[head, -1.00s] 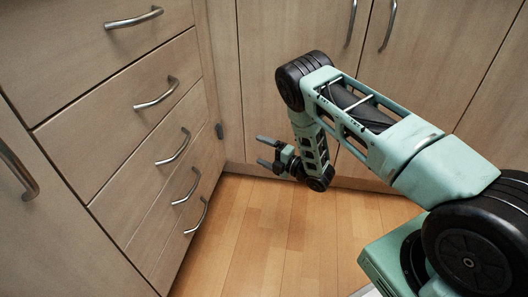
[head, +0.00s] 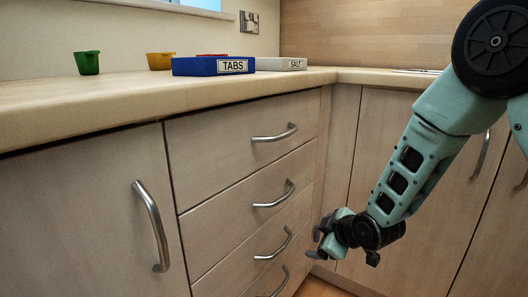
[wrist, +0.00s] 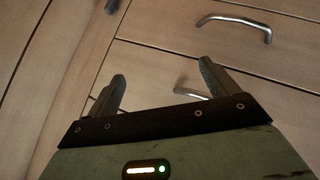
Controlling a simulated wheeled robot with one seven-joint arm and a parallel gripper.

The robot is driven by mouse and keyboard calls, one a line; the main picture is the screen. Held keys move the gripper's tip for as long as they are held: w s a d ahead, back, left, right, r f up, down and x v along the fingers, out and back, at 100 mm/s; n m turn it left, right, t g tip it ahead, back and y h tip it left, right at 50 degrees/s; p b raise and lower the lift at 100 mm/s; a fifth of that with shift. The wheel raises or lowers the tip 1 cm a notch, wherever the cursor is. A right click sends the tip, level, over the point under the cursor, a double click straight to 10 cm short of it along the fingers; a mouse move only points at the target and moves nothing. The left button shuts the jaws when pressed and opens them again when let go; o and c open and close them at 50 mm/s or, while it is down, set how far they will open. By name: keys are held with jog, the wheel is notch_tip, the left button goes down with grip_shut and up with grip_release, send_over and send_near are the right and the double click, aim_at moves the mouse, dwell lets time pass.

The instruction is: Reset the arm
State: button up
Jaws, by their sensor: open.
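My gripper (head: 318,243) is at the lower right of the head view, in front of the drawers near the inner corner of the cabinets. The arm hangs down to it from the upper right. In the wrist view my gripper (wrist: 162,88) has its two fingers spread apart with nothing between them. Behind the fingers are wooden drawer fronts and a curved metal handle (wrist: 236,24). The gripper holds nothing.
A drawer stack (head: 240,165) with metal handles stands left of the arm, and a cabinet door (head: 90,220) is at far left. The countertop (head: 130,98) carries a green cup (head: 87,64), a yellow cup (head: 160,61), a blue TABS box (head: 213,66) and a SALT box (head: 281,64).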

jog(key=s+r+m+g+h+p, duration=0.1)
jog(key=s+r+m+g, duration=0.3)
jog(key=s, duration=0.8)
jog(key=s+r+g+h+p, duration=0.15)
jog(key=s+r, duration=0.35)
jog(key=s, duration=0.6)
jog(key=s+r+m+g+h+p, duration=0.1)
jog(key=s+r+g, duration=0.3)
jog(key=s, duration=0.8)
notch_tip(320, 180, up, 38)
jog(key=p, duration=3.7)
jog(key=shift+w+a+t, duration=0.2)
jog(key=shift+a+t, duration=0.15)
jog(key=shift+a, duration=0.05)
jog(key=shift+r, duration=0.1)
